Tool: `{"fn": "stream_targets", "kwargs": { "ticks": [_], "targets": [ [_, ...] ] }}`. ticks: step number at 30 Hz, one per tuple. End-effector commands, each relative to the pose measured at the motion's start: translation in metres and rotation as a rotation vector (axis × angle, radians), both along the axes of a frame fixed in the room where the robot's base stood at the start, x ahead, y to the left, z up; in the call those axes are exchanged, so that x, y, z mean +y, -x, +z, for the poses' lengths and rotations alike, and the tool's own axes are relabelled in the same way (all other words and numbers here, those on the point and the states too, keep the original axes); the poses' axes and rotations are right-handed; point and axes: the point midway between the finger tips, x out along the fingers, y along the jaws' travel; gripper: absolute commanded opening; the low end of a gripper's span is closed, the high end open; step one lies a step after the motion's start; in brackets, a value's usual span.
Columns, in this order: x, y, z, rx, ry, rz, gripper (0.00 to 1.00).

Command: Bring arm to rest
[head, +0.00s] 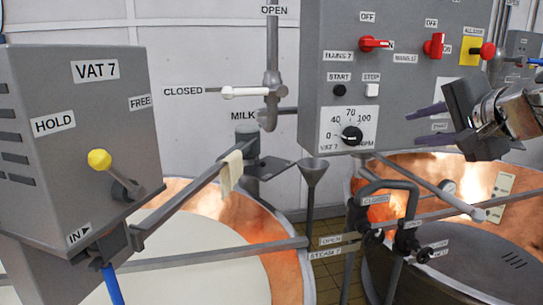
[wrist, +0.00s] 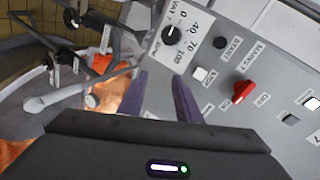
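My gripper (head: 406,127) is at the right of the head view, in front of the grey control panel (head: 345,75). Its two purple fingers point left and stand apart, with nothing visible between them. The wrist view shows the same fingers (wrist: 161,90) apart and empty, with the panel (wrist: 215,110) beyond them. In the head view the fingers are right of the dial (head: 352,135); whether they touch the panel I cannot tell.
A VAT 7 box (head: 85,125) with a yellow-knobbed lever (head: 100,160) stands at left. Red switches (head: 374,43) are on the panel. Copper vats (head: 283,268) lie below.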

Motion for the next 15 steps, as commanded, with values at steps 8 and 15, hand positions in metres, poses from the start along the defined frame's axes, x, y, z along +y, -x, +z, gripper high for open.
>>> {"fn": "stream_targets", "kwargs": {
  "ticks": [8, 15],
  "targets": [
    [0.034, 0.050, -0.139, 0.281, 0.309, 0.138, 0.31],
    [0.069, 0.118, -0.244, 0.482, 0.594, 0.338, 0.31]
  ]
}}
